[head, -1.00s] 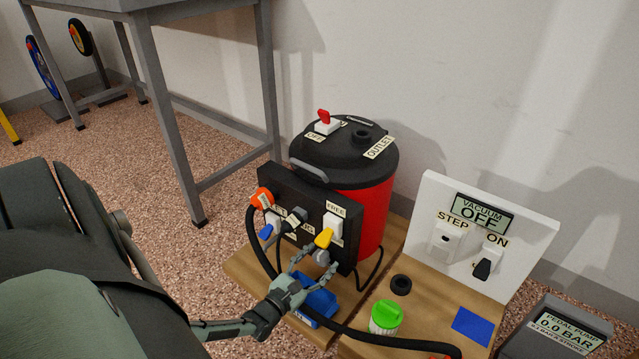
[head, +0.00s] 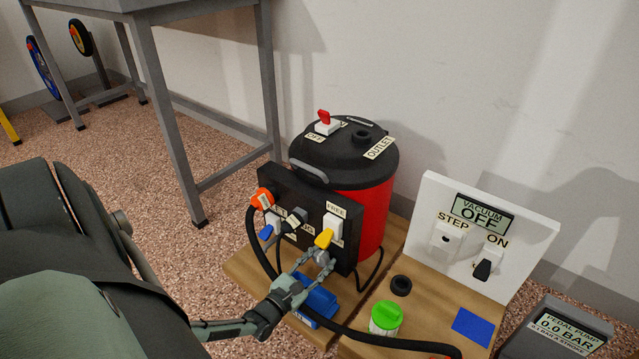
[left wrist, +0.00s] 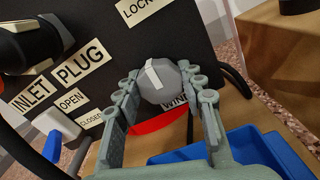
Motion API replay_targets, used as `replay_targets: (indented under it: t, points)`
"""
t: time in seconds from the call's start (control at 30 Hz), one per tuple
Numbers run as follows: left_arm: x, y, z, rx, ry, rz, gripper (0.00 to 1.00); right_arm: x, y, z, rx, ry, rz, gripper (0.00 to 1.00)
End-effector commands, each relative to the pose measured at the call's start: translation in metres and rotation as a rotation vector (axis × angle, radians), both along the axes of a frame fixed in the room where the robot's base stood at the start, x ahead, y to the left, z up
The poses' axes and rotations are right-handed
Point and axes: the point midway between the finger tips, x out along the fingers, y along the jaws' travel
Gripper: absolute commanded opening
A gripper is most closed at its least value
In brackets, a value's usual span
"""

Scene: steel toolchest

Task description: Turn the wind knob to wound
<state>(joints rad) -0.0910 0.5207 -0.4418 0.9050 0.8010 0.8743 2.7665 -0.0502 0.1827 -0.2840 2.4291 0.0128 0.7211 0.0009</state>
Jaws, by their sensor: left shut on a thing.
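The wind knob (left wrist: 165,88) is a grey faceted knob with a white pointer stripe, low on the black panel (head: 290,208). In the left wrist view a partly hidden WIND label (left wrist: 176,103) and a red arc (left wrist: 160,124) show below it. The stripe points up and slightly left. My left gripper (left wrist: 163,92) is shut on the knob, one finger at each side. In the head view the left gripper (head: 314,262) reaches the knob (head: 322,257) below the yellow lever (head: 324,237). Any "wound" mark is hidden. My right gripper is not in view.
A blue tray (head: 316,306) lies just below the gripper. A black hose (head: 262,262) loops from the orange fitting (head: 262,199) around the panel's front. A blue-handled OPEN/CLOSED valve (left wrist: 53,146) is to the left. A green-lidded jar (head: 386,317) stands to the right.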

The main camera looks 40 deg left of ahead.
Motion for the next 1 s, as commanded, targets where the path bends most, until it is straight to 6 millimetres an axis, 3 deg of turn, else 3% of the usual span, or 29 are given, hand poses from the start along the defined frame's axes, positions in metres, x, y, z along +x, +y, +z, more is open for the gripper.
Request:
replay_targets:
  t: [0.27, 1.0]
  points:
    - [-0.0005, 0.0004, -0.0004, 0.168, 0.019, 0.001, 0.1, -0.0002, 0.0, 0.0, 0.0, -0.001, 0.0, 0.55]
    - [-0.0004, 0.0005, -0.0006, 0.861, 0.097, 0.002, 0.1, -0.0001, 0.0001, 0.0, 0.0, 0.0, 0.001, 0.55]
